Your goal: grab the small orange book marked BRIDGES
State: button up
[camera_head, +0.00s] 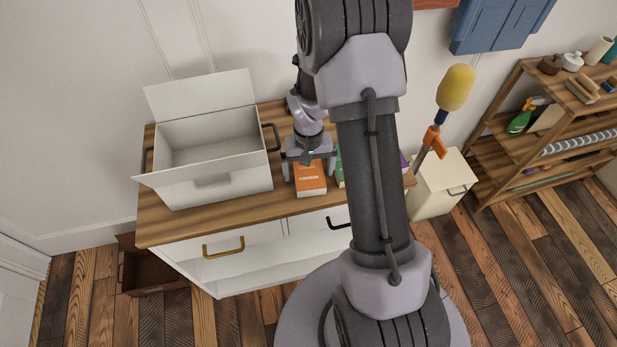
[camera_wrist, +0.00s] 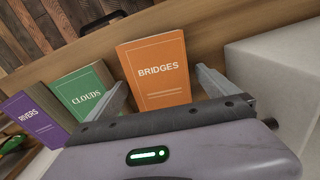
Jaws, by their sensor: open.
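The small orange book marked BRIDGES (camera_wrist: 155,70) stands upright in the wrist view, its cover facing the camera. In the head view the orange book (camera_head: 310,183) is on the wooden cabinet top, partly covered by my gripper (camera_head: 309,168). My gripper (camera_wrist: 162,80) is open, with one finger to the left of the book and the other to the right. Gaps show between the fingers and the book. Whether the fingertips reach past its near face is hard to tell.
A green CLOUDS book (camera_wrist: 85,97) and a purple RIVERS book (camera_wrist: 38,118) stand to the left in the wrist view. A white open box (camera_head: 220,180) stands left on the cabinet top (camera_head: 190,222) in the head view. A shelf (camera_head: 490,150) stands at right.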

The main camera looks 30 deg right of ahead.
jog(key=c, duration=1.7)
jog(key=shift+o, duration=0.2)
